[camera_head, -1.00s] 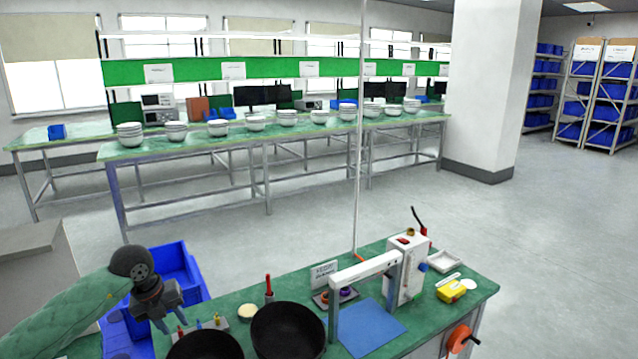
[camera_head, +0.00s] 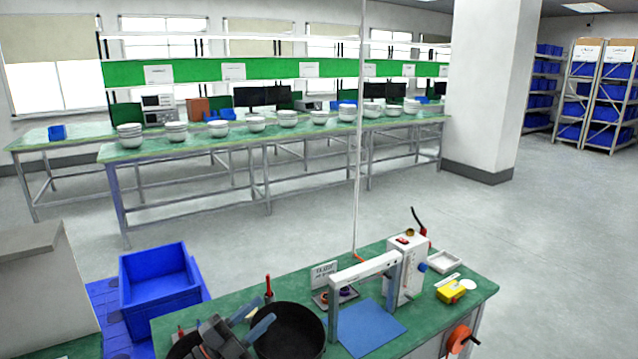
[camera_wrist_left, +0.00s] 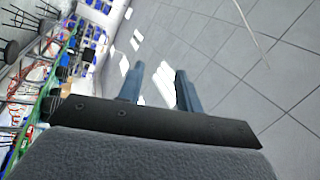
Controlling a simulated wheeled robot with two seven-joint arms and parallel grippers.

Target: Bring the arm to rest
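My left gripper (camera_head: 258,317) is low in the head view, over the left part of the green workbench (camera_head: 470,290). Its two blue-grey fingers are apart and point up to the right, in front of the black round bowl (camera_head: 308,335). In the left wrist view the left gripper (camera_wrist_left: 158,72) is open, with only pale floor seen between its fingers and nothing held. Most of my left arm is out of the head view. My right gripper is not in view.
The bench holds a blue mat (camera_head: 370,328), a white frame fixture (camera_head: 335,300), a white device (camera_head: 405,270) and a yellow item (camera_head: 452,292). A blue bin (camera_head: 160,290) stands at left beside a grey box (camera_head: 35,245). Open floor lies behind.

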